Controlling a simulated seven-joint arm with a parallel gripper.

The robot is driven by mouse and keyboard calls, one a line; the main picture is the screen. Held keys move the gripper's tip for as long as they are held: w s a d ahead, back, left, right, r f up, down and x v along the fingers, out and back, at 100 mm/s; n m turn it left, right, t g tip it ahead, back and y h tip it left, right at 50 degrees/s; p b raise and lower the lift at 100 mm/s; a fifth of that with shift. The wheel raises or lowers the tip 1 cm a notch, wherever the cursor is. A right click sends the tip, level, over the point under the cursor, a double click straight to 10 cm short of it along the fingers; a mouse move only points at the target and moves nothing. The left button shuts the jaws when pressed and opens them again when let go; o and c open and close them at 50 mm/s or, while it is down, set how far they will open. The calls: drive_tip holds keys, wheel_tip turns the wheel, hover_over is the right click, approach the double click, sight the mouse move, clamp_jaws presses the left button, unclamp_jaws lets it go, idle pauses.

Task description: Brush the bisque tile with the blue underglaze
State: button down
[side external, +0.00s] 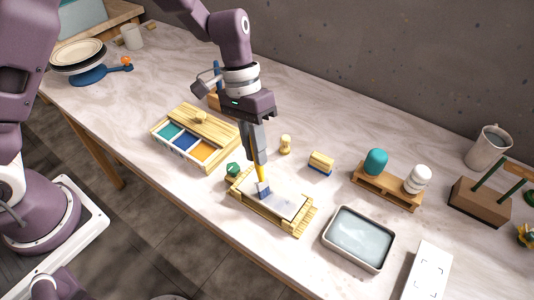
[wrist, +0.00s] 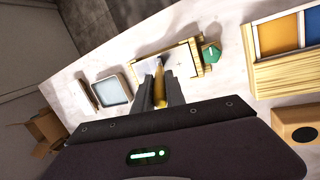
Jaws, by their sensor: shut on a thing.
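My gripper (side external: 258,158) is shut on a brush (side external: 262,185) with a yellow handle and a blue-grey head, pointing down. In the wrist view my gripper's fingers (wrist: 160,92) close around the yellow handle (wrist: 159,86). The bisque tile (side external: 287,206) is pale grey and lies in a wooden frame (side external: 268,217); it also shows in the wrist view (wrist: 178,62). The brush head is at the tile's left part; I cannot tell if it touches. No blue mark is clear on the tile. The blue underglaze (side external: 185,141) sits between teal and orange in a wooden box (side external: 217,131).
A green hexagonal piece (side external: 233,169) stands close left of the frame. A water tray (side external: 358,238) and a white marked card (side external: 428,269) lie to the right. Behind stand a wooden peg (side external: 285,144), a sponge-like block (side external: 320,162) and a wooden stand (side external: 385,187).

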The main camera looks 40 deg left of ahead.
drive_tip(key=a, duration=0.5)
drive_tip(key=w+d, duration=0.3)
drive_tip(key=d, duration=0.9)
drive_tip(key=shift+a, duration=6.3)
wheel_tip(320, 180, up, 8)
drive_tip(key=shift+r, duration=0.1)
